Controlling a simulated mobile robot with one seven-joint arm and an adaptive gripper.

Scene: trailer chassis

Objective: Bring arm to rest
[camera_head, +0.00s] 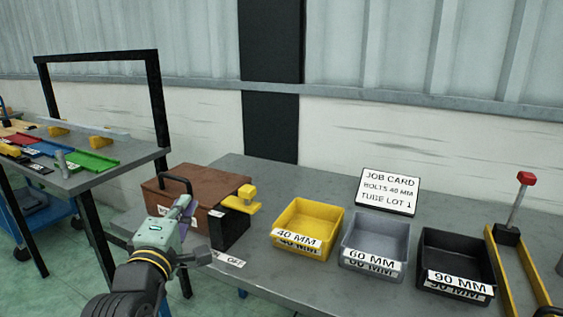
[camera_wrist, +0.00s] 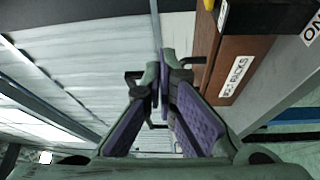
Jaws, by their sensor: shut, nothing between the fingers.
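My gripper (camera_head: 187,208) is at the lower left of the head view, raised in front of the brown box (camera_head: 190,182) at the left end of the grey bench. In the wrist view my gripper (camera_wrist: 163,80) has its purple-padded fingers brought together at the tips, with nothing between them. The brown box also shows in the wrist view (camera_wrist: 236,62), to the right of the fingers, with a white label on its side. I cannot tell whether the gripper touches the box.
A yellow bin (camera_head: 308,220), a grey bin (camera_head: 376,241) and a black bin (camera_head: 456,263) stand on the bench (camera_head: 345,290). A job card (camera_head: 389,192) stands behind them. A lever with a red knob (camera_head: 525,179) is at right. Another table (camera_head: 110,172) with coloured trays stands at left.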

